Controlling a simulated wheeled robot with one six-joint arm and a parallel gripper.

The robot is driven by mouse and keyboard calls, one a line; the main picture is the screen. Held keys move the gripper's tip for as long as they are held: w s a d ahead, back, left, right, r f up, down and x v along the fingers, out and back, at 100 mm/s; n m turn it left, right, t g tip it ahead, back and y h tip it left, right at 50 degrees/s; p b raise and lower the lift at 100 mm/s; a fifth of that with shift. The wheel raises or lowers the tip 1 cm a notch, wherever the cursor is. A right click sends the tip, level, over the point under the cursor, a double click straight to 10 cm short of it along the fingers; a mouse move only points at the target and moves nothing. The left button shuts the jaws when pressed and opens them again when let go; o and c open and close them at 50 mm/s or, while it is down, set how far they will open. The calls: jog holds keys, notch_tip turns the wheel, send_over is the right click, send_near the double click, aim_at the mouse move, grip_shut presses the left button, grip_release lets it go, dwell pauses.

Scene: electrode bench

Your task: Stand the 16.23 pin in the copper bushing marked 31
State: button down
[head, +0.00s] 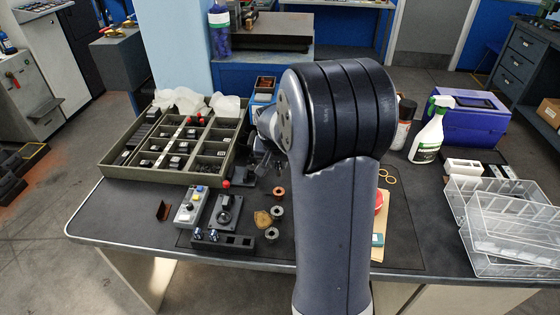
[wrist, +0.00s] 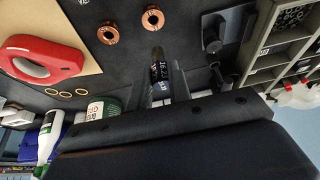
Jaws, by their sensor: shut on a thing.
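My gripper (wrist: 160,88) is shut on a dark cylindrical pin (wrist: 157,67) with pale lettering too small to read surely. The pin sticks out beyond the fingertips, over the dark mat. Two copper bushings show in the wrist view, one at the left (wrist: 108,33) and one further right (wrist: 153,17); both are apart from the pin, and their holes look empty. I cannot read a 31 on either. In the head view one copper bushing (head: 279,191) shows on the mat; my arm hides most of the gripper and the pin.
Two grey bushings (head: 277,211) (head: 271,234) stand near the copper one. A compartment tray (head: 135,176) is at the left, a button box (head: 190,207) in front of it. A red tape dispenser (wrist: 42,60) lies at the left of the wrist view. A spray bottle (head: 431,130) stands right.

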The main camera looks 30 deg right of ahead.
jog(key=shift+f+b, duration=2.15)
jog(key=shift+f, duration=0.95)
jog(key=shift+f+b, duration=1.7)
jog(key=shift+f, duration=0.1)
jog(key=c, duration=1.2)
grip_release()
jog(key=shift+c, duration=0.2)
jog(key=p+v, duration=0.1)
jog(key=v, duration=1)
